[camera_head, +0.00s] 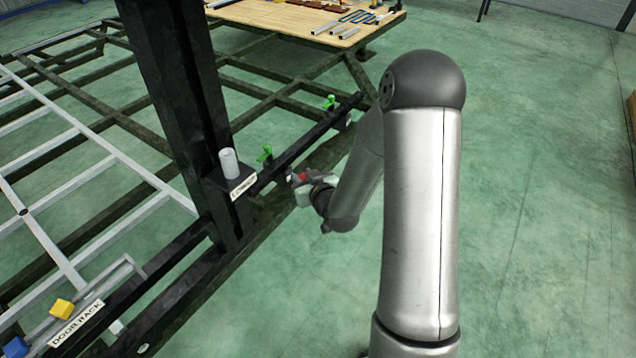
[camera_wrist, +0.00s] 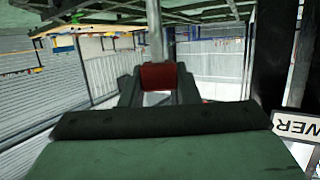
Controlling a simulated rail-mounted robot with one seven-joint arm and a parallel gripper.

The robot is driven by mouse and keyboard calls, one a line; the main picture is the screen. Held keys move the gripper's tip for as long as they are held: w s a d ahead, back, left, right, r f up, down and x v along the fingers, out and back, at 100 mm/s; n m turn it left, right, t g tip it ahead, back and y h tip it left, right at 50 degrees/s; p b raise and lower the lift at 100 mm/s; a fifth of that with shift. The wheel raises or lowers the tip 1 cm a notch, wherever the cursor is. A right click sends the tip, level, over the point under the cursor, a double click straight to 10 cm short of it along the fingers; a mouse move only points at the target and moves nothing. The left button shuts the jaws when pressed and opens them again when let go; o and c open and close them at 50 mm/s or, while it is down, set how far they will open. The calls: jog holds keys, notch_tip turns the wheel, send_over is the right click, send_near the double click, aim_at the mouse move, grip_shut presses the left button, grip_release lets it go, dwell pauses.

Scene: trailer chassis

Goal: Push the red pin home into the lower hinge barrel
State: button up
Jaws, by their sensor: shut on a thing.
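The lower hinge barrel (camera_head: 229,163) is a light grey upright cylinder on a black bracket at the dark post, above a label (camera_head: 243,188). My gripper (camera_head: 302,184) is right of the barrel and apart from it. It is shut on the red pin (camera_head: 297,178), which is small and partly hidden there. In the wrist view, the pin's red head (camera_wrist: 160,76) sits between the fingers, and a grey shaft runs from it to the picture's top. The label (camera_wrist: 298,126) appears upside down at the right edge of that view. The barrel's opening is too small to make out.
The dark post (camera_head: 190,100) stands beside the barrel. A black rail with green clamps (camera_head: 265,154) runs behind my gripper. A door rack (camera_head: 75,325) holds yellow and blue blocks at lower left. A wooden table (camera_head: 290,18) with tools stands behind. The floor at right is clear.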

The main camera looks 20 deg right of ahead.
jog(key=a+r+n+g+y+p, duration=0.1)
jog(key=a+r+n+y+p, duration=0.1)
jog(key=a+r+p, duration=0.3)
jog(key=s+a+r+n+g+y+p, duration=0.1)
jog(key=a+r+p, duration=0.5)
jog(key=r, duration=0.8)
jog(key=a+r+n+y+p, duration=0.2)
jog(key=a+r+p, duration=0.3)
jog(key=r, duration=0.5)
jog(key=shift+s+a+r+n+g+y+p, duration=0.15)
jog(key=shift+s+a+g+y, duration=0.05)
jog(key=shift+a+y, duration=0.2)
jog(key=shift+s+a+r+n+g+y+p, duration=0.1)
jog(key=shift+s+a+n+g+y+p, duration=0.15)
jog(key=shift+a, duration=0.25)
jog(key=shift+w, duration=0.1)
jog(key=shift+f+b, duration=2.75)
jog(key=shift+f, duration=0.2)
jog(key=shift+f+b, duration=3.4)
jog(key=shift+f, duration=0.1)
jog(key=o, duration=1.1)
jog(key=shift+c, duration=0.2)
jog(key=shift+d, duration=0.15)
